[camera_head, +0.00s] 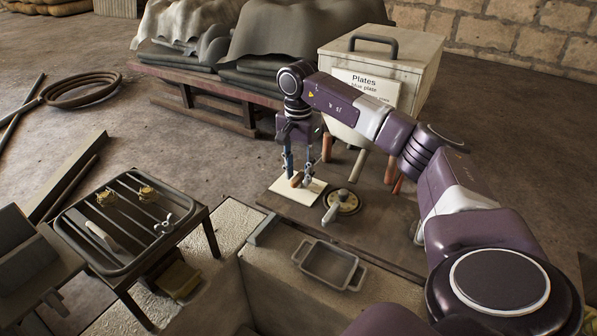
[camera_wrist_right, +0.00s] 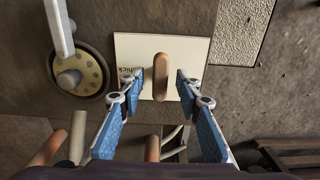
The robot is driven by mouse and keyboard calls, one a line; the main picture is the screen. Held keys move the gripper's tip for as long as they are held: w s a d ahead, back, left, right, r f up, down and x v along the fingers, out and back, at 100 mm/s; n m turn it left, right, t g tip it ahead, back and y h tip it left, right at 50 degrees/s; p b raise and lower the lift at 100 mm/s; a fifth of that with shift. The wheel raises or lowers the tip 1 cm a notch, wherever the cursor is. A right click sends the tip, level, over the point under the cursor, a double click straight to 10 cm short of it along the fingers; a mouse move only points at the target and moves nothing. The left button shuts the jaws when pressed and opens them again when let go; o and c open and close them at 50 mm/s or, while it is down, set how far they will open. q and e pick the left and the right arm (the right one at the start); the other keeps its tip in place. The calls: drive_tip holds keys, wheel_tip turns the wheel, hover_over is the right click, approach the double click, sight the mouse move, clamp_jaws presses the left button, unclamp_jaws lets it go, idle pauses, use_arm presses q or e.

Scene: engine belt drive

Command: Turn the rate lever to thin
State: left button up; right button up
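A pale plate (camera_wrist_right: 215,45) with the partly covered black word "thick" lies below my right gripper in the right wrist view. It also shows in the head view (camera_head: 287,192). A rounded brown handle (camera_wrist_right: 161,77), which looks like the rate lever's grip, stands over the plate. It shows in the head view too (camera_head: 296,180). My right gripper (camera_wrist_right: 161,85) is open, with its blue-padded fingers on either side of the handle and gaps to both. It points down in the head view (camera_head: 298,180). No "thin" mark can be made out. My left gripper is not in view.
A round brass dial with a grey lever (camera_head: 340,203) sits beside the plate. A box labelled "Plates" (camera_head: 385,60) stands behind my right arm. A metal tray (camera_head: 330,266) is in front. A barred rack (camera_head: 125,220) with wing nuts stands left. Rods (camera_wrist_right: 78,130) rise near the right gripper.

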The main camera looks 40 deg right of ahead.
clamp_jaws()
drive_tip(key=m+p, duration=0.1)
drive_tip(key=m, duration=0.2)
drive_tip(key=shift+m, duration=0.4)
drive_tip(key=m, duration=0.4)
drive_tip(key=shift+m+p, duration=0.35)
drive_tip(key=shift+m, duration=0.05)
idle(0.4)
drive_tip(key=shift+o, duration=0.3)
unclamp_jaws()
